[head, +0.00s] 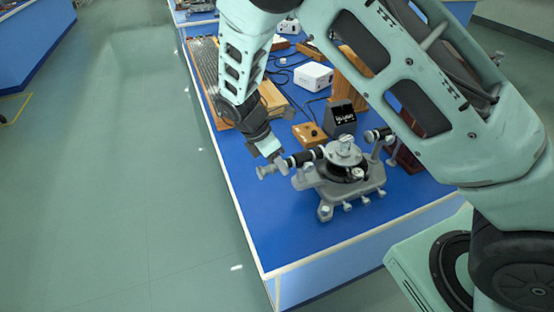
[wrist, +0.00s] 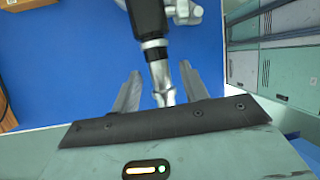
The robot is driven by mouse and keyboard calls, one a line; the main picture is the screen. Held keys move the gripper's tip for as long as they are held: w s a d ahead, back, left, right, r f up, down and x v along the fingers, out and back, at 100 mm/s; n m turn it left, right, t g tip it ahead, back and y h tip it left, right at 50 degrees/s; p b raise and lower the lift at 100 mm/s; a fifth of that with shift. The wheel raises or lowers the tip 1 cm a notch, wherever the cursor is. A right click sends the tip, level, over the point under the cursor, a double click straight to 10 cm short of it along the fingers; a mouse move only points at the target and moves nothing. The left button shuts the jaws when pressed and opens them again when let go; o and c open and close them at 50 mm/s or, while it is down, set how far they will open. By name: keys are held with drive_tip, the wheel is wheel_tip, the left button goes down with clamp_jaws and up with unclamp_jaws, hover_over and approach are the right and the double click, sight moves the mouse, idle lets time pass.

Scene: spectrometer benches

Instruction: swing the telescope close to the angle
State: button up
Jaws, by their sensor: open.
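The grey spectrometer (head: 345,185) stands near the front of the blue bench. Its telescope (head: 304,157), a black tube with a silver eyepiece end, points left from the round table. In the wrist view, the telescope (wrist: 153,25) runs down from the top, and its silver end lies between my two fingers. My gripper (head: 279,162) is open at the telescope's outer end. The open fingers also show in the wrist view (wrist: 159,70), one on each side of the tube, with gaps visible. Whether either finger touches it, I cannot tell.
Behind the spectrometer are a black box with a display (head: 341,119), a wooden box with a knob (head: 309,135) and a white box (head: 313,76). Wooden blocks (head: 272,98) and cables lie further back. The blue bench (head: 262,225) is bare at front left.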

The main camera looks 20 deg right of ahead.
clamp_jaws()
drive_tip(key=s+d+n+t, duration=0.2)
drive_tip(key=s+n, duration=0.3)
drive_tip(key=s, duration=0.5)
drive_tip(key=shift+d, duration=0.4)
unclamp_jaws()
drive_tip(key=b+v, duration=0.1)
drive_tip(key=v, duration=1.6)
drive_tip(key=shift+s+a+r+b, duration=0.15)
drive_tip(key=shift+a+r+b, duration=0.05)
drive_tip(key=shift+b, duration=0.2)
